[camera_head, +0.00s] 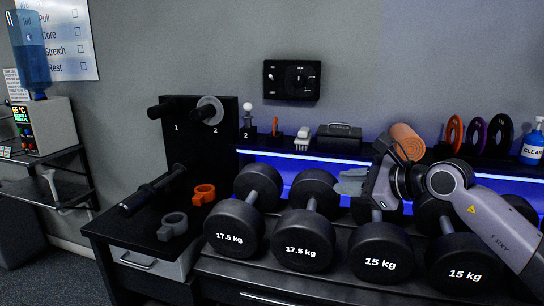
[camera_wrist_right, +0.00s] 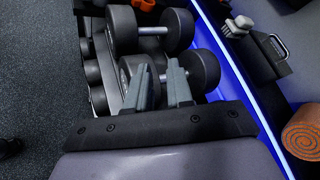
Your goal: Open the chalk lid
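A black box with a handle on top (camera_head: 338,137) stands on the shelf against the wall; it is the likely chalk box, and its lid looks shut. It also shows at the upper right of the right wrist view (camera_wrist_right: 270,52). My right gripper (camera_head: 347,182) is in front of the shelf, above the dumbbells, to the right of and nearer than the box, not touching it. In the right wrist view its two grey fingers (camera_wrist_right: 158,70) are apart with nothing held between them. My left gripper is not in view.
Several dumbbells (camera_head: 304,240) fill the rack below my right gripper. A white-bristled brush (camera_head: 302,139) stands left of the box, and an orange foam roller (camera_head: 407,142) lies to its right. A black control panel (camera_head: 291,80) hangs on the wall above.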

